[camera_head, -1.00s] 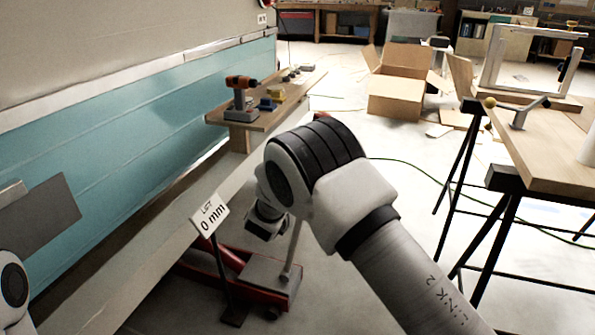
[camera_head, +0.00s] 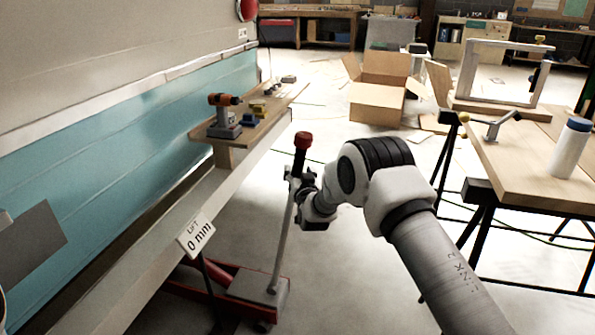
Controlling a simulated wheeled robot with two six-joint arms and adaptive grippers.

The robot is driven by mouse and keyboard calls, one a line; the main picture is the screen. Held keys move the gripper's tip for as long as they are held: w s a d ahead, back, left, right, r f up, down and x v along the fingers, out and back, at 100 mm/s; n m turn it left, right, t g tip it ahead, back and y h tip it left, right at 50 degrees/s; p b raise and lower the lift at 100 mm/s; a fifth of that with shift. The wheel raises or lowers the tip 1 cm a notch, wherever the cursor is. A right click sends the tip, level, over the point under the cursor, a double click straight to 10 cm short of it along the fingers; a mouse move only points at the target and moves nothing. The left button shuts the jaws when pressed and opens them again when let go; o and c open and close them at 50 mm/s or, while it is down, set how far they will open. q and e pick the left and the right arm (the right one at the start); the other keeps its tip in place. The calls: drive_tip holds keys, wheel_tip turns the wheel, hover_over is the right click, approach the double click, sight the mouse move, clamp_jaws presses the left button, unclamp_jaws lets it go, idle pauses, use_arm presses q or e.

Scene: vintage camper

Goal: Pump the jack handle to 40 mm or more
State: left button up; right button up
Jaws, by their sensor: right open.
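The red floor jack (camera_head: 235,285) sits on the floor beside the camper's pale lower rail. Its grey handle (camera_head: 281,245) rises from a grey block, leaning slightly right, and ends in a black grip with a red cap (camera_head: 303,140). My right gripper (camera_head: 293,182) is open at the upper handle, just below the black grip. The handle appears between or right beside its fingers; I cannot tell which. A white sign on a dark post reads "LIFT 0 mm" (camera_head: 196,236). My left gripper is not in view.
A wooden shelf (camera_head: 210,134) holds an orange drill (camera_head: 223,108) and small items. A workbench (camera_head: 520,165) on black trestles stands at right, with a white cylinder (camera_head: 570,148). An open cardboard box (camera_head: 378,100) is behind.

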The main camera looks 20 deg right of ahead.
drive_tip(key=shift+x, duration=0.85)
drive_tip(key=shift+r, duration=0.1)
clamp_jaws()
drive_tip(key=s+d+f+m+t+b, duration=0.1)
drive_tip(key=s+d+f+m+b, duration=0.2)
drive_tip(key=s+d+f, duration=0.3)
drive_tip(key=s+d+f+m+t+h+b, duration=0.1)
drive_tip(key=s+d+f+m+b, duration=0.2)
drive_tip(key=s+d+f, duration=0.4)
drive_tip(key=s+d+b, duration=0.1)
drive_tip(key=s+d, duration=0.4)
drive_tip(key=d, duration=0.3)
drive_tip(key=shift+h, duration=0.3)
drive_tip(key=shift+d+f, duration=0.1)
drive_tip(key=shift+f, duration=0.2)
drive_tip(key=shift+c, duration=0.9)
unclamp_jaws()
drive_tip(key=shift+o, duration=0.9)
drive_tip(key=shift+s+d+f, duration=0.1)
drive_tip(key=shift+s+d, duration=0.1)
drive_tip(key=shift+d, duration=0.1)
